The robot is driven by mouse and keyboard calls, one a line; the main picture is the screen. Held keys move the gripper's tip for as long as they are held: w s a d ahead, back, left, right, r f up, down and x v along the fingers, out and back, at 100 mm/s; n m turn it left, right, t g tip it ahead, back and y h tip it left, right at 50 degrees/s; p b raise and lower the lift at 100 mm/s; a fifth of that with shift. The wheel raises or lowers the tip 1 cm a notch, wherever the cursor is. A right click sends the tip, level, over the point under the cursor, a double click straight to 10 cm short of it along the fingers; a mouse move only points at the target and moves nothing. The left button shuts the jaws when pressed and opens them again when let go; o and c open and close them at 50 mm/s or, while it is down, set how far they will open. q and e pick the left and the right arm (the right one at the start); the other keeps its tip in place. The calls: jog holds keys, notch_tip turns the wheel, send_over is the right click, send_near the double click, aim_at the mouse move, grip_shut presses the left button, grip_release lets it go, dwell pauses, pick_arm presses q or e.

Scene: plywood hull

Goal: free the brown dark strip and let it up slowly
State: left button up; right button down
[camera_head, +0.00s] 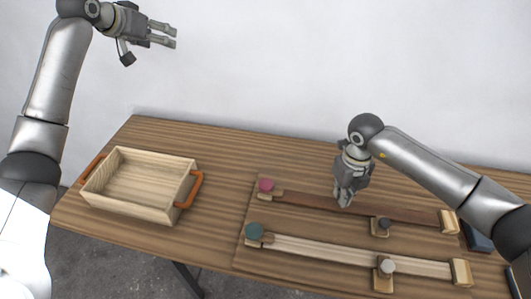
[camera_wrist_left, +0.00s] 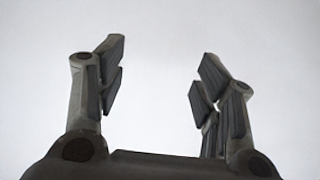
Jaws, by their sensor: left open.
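The brown dark strip (camera_head: 305,201) lies along the back of a wooden board on the table. A pink knob (camera_head: 266,185) sits at its left end and a pale block (camera_head: 450,222) at its right end. A dark grey knob (camera_head: 384,224) on a small wooden block is at its front edge, right of the middle. My right gripper (camera_head: 344,201) points down at the strip's middle; I cannot tell whether its fingers are closed or touch the strip. My left gripper (camera_head: 172,36) is open and empty, high at the upper left; its open fingers also show in the left wrist view (camera_wrist_left: 160,85).
A pale strip (camera_head: 320,249) lies in front, with a teal knob (camera_head: 254,231), a light grey knob (camera_head: 388,266) and an end block (camera_head: 461,272). An open wooden box (camera_head: 130,204) with orange handles stands at left. Dark blue objects (camera_head: 478,238) lie at right.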

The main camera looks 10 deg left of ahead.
pick_arm(q)
jog(key=s+d+f+m+g+h, duration=0.15)
jog(key=d+f+m+g, duration=0.4)
jog(key=d, duration=0.85)
jog(key=m+g+y, duration=0.3)
jog(key=m+g, duration=0.2)
jog(key=m, duration=0.7)
send_over(266, 183)
notch_tip(266, 183, down, 15)
notch_tip(266, 183, down, 12)
jog(key=shift+r, duration=0.15)
jog(key=c, duration=1.1)
